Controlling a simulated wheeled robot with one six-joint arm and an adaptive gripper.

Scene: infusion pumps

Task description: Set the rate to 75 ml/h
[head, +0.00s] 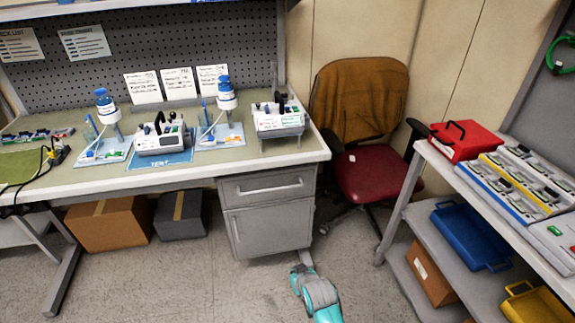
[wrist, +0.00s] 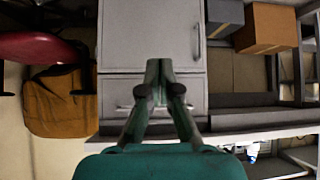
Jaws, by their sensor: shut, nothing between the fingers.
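One infusion pump (head: 163,140) stands on a blue mat on the workbench in the head view. A second pump (head: 279,121) stands on a small stand near the bench's right end. Their displays are too small to read. My gripper (wrist: 158,68) is shut and empty in the wrist view, with its fingertips together in front of the grey drawer cabinet. In the head view my teal arm (head: 319,293) is low in front of the bench, apart from both pumps. No pump shows clearly in the wrist view.
Blue-capped bottles (head: 226,96) on stands flank the mat pump. The grey cabinet (head: 266,218) is under the bench's right end. A red chair (head: 372,174) with a brown jacket stands beside it. A shelf cart (head: 400,185) is at right. Floor in front is partly clear.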

